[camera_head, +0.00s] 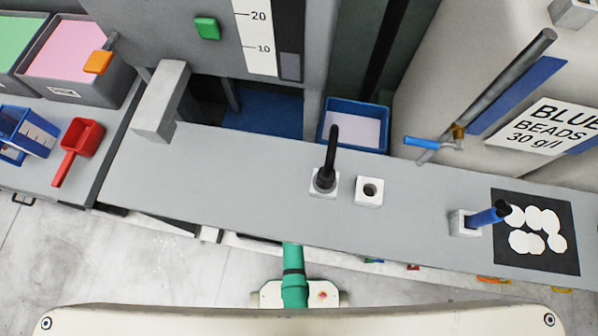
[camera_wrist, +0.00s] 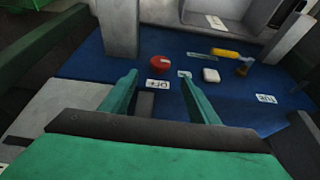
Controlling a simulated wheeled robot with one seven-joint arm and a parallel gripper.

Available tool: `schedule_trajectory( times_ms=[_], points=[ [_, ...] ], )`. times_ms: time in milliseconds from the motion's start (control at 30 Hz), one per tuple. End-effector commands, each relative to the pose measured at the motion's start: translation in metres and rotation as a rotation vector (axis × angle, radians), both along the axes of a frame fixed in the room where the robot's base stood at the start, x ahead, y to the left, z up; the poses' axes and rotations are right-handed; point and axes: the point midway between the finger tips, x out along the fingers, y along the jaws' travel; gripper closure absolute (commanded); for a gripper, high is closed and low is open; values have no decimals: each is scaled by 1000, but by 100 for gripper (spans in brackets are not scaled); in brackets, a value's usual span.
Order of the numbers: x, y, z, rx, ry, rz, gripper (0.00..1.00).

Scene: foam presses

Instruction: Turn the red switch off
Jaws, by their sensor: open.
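The red switch (camera_wrist: 160,63) is a round red knob with a small pale mark on top. It sits on a blue panel (camera_wrist: 95,62) in the wrist view. A white label reading OFF (camera_wrist: 157,85) lies on the near side of the knob, and a second small label (camera_wrist: 184,73) lies to its right. My gripper (camera_wrist: 158,77) is open and empty, its two green fingers apart. The knob shows just beyond the fingertips, between their lines, with no visible contact. In the head view I cannot make out the switch or my gripper.
In the wrist view, a yellow handle (camera_wrist: 225,52) and a white block (camera_wrist: 210,75) stand right of the switch. A grey post (camera_wrist: 119,28) rises behind it, to the left.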

Motion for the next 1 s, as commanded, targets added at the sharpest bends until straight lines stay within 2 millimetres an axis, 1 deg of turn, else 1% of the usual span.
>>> schedule_trajectory(
  times_ms=[400,633,800,1000],
  points=[
    [20,-2,-48,0,-1,1,45],
    [29,-7,-71,0,-1,-4,45],
    [35,-10,-83,0,-2,-8,45],
    [37,-9,-91,0,-2,-4,45]
  ],
)
